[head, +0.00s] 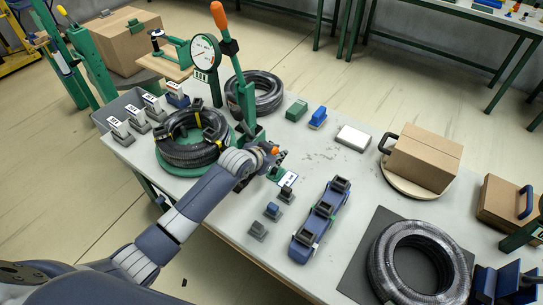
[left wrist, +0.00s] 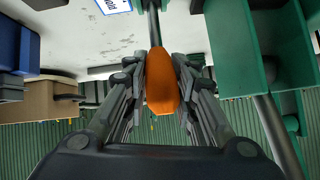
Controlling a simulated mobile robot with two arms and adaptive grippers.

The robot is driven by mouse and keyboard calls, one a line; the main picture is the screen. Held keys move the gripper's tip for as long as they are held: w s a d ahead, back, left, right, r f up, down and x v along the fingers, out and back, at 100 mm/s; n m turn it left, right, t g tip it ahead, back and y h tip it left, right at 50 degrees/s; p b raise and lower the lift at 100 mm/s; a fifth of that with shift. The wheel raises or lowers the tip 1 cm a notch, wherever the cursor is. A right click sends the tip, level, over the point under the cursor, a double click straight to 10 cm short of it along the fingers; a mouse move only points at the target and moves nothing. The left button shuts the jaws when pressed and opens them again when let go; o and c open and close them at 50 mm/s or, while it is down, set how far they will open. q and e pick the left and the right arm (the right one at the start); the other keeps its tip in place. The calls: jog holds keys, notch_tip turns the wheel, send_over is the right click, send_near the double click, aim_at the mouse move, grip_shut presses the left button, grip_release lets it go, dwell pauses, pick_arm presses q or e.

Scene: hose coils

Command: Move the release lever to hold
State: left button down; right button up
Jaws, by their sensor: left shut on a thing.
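The release lever's orange knob (left wrist: 162,82) sits between the fingers of my left gripper (left wrist: 160,85) in the left wrist view. The fingers are shut on it from both sides, and its dark rod runs away past them. In the head view my left gripper (head: 272,154) is beside the green post, with a bit of orange showing at its tips. A white label plate with blue print (left wrist: 113,5) is near the lever, and it seems to read "Hold" upside down. It also shows in the head view (head: 287,179), too small to read. My right gripper is not in view.
A hose coil (head: 190,145) lies on a green turntable left of the gripper. A green stand with a dial (head: 205,52) rises behind. A blue rack (head: 321,220), small blocks (head: 258,230), a carton (head: 422,160) and another coil (head: 415,262) are to the right and front.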

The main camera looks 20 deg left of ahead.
pick_arm(q)
jog(key=shift+w+r, duration=0.55)
jog(key=shift+w, duration=0.1)
jog(key=c, duration=1.3)
grip_release()
jog(key=shift+f, duration=0.25)
jog(key=shift+s, duration=0.3)
jog(key=v, duration=1.1)
jog(key=shift+s+r, duration=0.2)
jog(key=shift+r, duration=0.05)
